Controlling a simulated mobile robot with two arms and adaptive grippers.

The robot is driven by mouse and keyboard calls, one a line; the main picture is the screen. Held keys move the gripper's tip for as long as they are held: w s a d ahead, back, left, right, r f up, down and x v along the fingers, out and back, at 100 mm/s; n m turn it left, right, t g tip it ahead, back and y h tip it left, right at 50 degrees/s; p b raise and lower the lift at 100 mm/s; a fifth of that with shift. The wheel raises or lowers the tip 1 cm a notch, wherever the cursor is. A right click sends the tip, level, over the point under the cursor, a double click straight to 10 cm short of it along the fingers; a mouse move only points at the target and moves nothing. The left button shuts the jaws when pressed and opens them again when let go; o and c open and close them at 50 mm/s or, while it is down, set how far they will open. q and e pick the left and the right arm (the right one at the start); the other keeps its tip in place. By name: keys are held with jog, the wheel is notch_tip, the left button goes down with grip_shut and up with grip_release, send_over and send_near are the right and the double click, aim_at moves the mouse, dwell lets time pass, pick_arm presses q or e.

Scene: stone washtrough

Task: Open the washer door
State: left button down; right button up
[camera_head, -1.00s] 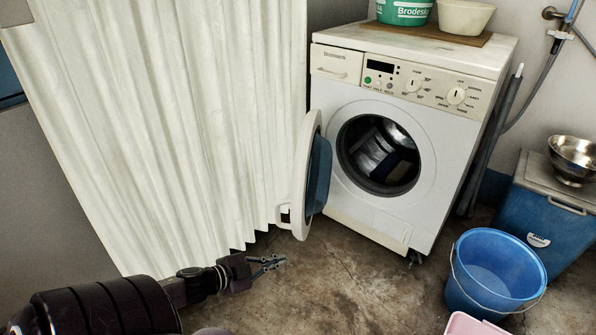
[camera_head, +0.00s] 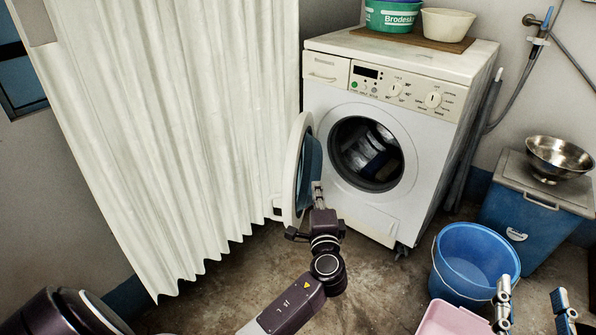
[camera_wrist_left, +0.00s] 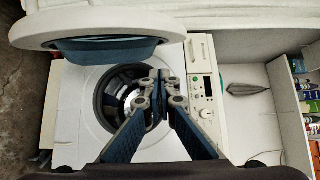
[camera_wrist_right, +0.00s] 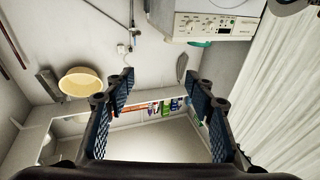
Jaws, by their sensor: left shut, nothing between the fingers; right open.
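The white washer (camera_head: 385,160) stands with its round door (camera_head: 297,165) swung wide open to the left, showing the dark drum opening (camera_head: 366,152) with cloth inside. My left gripper (camera_head: 318,190) is shut and empty, by the inner side of the open door and in front of the washer. In the left wrist view, the shut fingertips (camera_wrist_left: 155,85) appear over the drum opening, with the door (camera_wrist_left: 95,32) at the upper left. My right gripper (camera_head: 532,300) is open and empty at the lower right. In the right wrist view, its spread fingers (camera_wrist_right: 160,95) hold nothing.
A white curtain (camera_head: 170,130) hangs left of the door, close to it. A blue bucket (camera_head: 472,265), a pink basin (camera_head: 450,318) and a blue cooler (camera_head: 520,215) with a metal bowl (camera_head: 558,158) stand at the right. A green tub (camera_head: 392,16) and cream bowl (camera_head: 447,24) sit on the washer.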

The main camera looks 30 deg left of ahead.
pick_arm(q)
jog(key=w+a+b, duration=0.1)
jog(key=w+a, duration=0.4)
jog(key=a, duration=0.3)
jog(key=shift+a+b, duration=0.25)
jog(key=shift+b, duration=0.15)
pick_arm(e)
jog(key=s+r+t+y, duration=0.1)
jog(key=s+r+t, duration=0.2)
jog(key=r, duration=0.6)
jog(key=shift+s+r+t+y, duration=0.3)
jog(key=shift+s+t+y, duration=0.1)
jog(key=shift+t, duration=0.8)
